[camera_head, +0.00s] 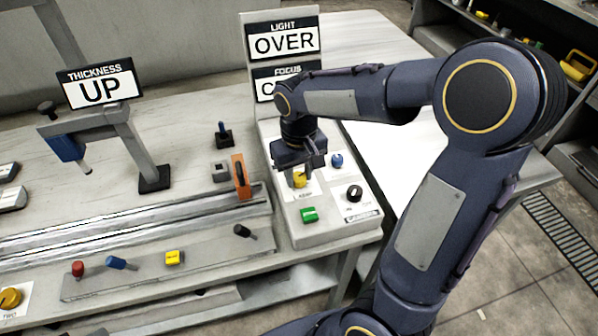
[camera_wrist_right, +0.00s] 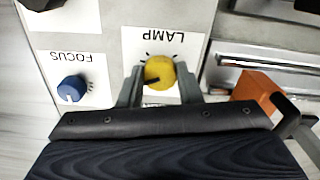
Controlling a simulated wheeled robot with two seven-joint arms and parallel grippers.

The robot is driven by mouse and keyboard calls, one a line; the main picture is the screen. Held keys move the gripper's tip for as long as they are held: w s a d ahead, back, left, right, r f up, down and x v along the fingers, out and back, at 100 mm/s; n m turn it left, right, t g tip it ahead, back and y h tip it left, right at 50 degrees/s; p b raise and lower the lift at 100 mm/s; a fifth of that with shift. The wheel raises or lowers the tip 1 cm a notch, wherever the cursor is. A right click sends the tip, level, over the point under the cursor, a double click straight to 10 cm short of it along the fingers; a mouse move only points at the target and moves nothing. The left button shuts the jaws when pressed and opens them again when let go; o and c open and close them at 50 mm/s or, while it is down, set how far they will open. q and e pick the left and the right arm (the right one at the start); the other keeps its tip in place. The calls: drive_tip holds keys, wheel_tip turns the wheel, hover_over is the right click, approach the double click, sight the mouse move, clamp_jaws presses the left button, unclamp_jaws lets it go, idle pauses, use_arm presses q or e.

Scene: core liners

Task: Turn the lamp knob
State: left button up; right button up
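The yellow lamp knob (camera_wrist_right: 159,73) sits on a white plate marked LAMP in the right wrist view. In the head view the lamp knob (camera_head: 299,180) shows on the grey control box (camera_head: 325,235), partly covered by my right gripper. My right gripper (camera_wrist_right: 160,88) has its two fingers on either side of the knob. The fingers are apart, with the knob between them; whether they touch it is hard to tell. My right gripper also shows in the head view (camera_head: 302,172), pointing down at the box. My left gripper is in neither view.
A blue focus knob (camera_wrist_right: 72,89) is beside the lamp knob. A green button (camera_head: 309,214) and a black knob (camera_head: 354,193) are nearer the box's front. An orange bracket (camera_head: 241,177) stands left of the box. Signs reading LIGHT OVER (camera_head: 284,40) and FOCUS rise behind.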

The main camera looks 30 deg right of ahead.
drive_tip(key=shift+c, duration=1.4)
drive_tip(key=shift+n, duration=0.3)
drive_tip(key=n+p, duration=0.1)
drive_tip(key=n, duration=0.2)
drive_tip(key=shift+r, duration=0.1)
drive_tip(key=shift+n+p, duration=0.5)
drive_tip(key=shift+n, duration=1.6)
drive_tip(key=o, duration=1)
drive_tip(key=shift+c, duration=0.2)
